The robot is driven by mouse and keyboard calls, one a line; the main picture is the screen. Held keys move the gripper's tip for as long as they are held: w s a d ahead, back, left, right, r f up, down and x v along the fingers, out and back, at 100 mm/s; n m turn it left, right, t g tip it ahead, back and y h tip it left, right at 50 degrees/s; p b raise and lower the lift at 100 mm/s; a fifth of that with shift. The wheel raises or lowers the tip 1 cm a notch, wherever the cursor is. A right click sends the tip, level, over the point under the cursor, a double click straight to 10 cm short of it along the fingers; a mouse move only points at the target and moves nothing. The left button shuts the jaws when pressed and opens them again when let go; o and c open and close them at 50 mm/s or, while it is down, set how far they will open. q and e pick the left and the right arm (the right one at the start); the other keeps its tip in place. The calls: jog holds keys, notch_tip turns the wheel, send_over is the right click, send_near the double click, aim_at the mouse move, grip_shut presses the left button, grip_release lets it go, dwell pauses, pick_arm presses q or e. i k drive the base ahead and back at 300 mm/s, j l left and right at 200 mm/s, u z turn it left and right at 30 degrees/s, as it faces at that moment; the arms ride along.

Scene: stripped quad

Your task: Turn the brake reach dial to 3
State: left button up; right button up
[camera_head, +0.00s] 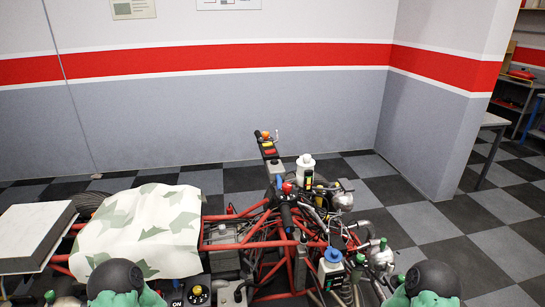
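A stripped quad with a red tube frame (262,228) stands in front of me. One handlebar end at the far side carries a switch block (269,150) with an orange knob, coloured buttons and a thin lever beside it. The nearer black grip (288,217) has a red cap close by. Neither of my grippers shows. Only rounded black and green parts of my arms appear at the bottom edge.
A camouflage-patterned cloth (150,225) covers the quad's left part, beside a grey flat pad (32,238). A white reservoir (305,167) and a blue-capped box (332,262) stick up among cables. Checkered floor (455,215) is free at right; a wall stands behind.

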aim_at(287, 186)
jog(key=i+j, duration=0.15)
jog(key=j, duration=0.25)
jog(key=i+j, duration=0.2)
jog(key=j, duration=0.2)
jog(key=i+j+u, duration=0.1)
jog(key=j, duration=0.3)
jog(key=i, duration=0.05)
